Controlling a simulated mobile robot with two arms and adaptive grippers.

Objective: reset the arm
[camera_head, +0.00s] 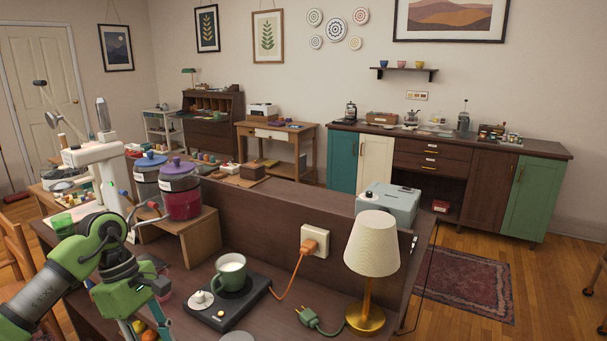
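My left arm (62,270) comes in from the lower left, green and grey, bent at a joint over the left end of the dark desk. My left gripper (143,324) hangs down from it, low in the picture. Its fingers look parted, with small yellow and orange items showing between and behind them. I cannot tell how far above these it is. My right arm and gripper are not in view.
Near the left arm stand a white lever device (98,165) and a red-filled jar (181,192) on a wooden riser (200,236). Right of the gripper are a green mug (229,281) on a black warmer (250,303), a green plug (309,317) and a lamp (372,243).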

